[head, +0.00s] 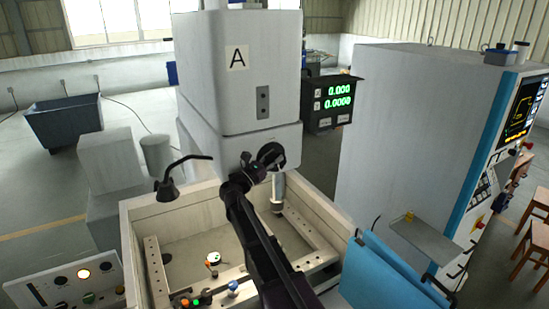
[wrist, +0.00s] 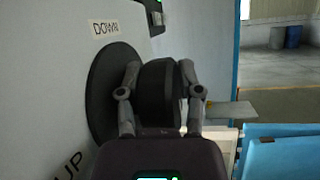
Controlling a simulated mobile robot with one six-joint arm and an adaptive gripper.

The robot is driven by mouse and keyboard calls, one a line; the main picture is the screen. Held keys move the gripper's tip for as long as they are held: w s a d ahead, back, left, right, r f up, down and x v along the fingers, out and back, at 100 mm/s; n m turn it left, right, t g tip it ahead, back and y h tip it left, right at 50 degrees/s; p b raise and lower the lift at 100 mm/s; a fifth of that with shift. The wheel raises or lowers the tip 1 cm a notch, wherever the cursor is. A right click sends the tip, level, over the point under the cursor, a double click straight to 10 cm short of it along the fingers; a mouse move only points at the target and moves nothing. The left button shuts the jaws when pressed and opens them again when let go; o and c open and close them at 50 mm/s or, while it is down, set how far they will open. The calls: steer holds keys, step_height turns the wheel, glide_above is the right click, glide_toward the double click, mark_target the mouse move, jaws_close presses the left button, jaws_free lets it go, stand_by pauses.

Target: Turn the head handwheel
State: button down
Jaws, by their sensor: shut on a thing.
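The head handwheel (head: 273,152) is a dark round wheel on the front of the white machine head (head: 240,85) marked A. In the wrist view it shows as a dark round disc (wrist: 104,105) on the pale face, with a thick black cylindrical part (wrist: 158,90) standing out from it. My gripper (wrist: 159,68) has one finger on each side of this black part and is shut on it. In the head view my gripper (head: 254,170) reaches the wheel from below and hides part of it. The labels DOWN (wrist: 105,28) and UP (wrist: 70,165) sit around the disc.
The display (head: 335,100) beside the head reads 0.000 and 0.0000. A lamp (head: 168,188) on a bent arm is left of my arm, above the open tank (head: 135,215). A blue panel (head: 385,275) and a white cabinet (head: 420,140) stand to the right.

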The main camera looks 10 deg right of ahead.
steer(key=shift+w+a+f+t+b, duration=0.15)
steer(key=shift+t+b, duration=0.15)
steer(key=shift+b, duration=0.25)
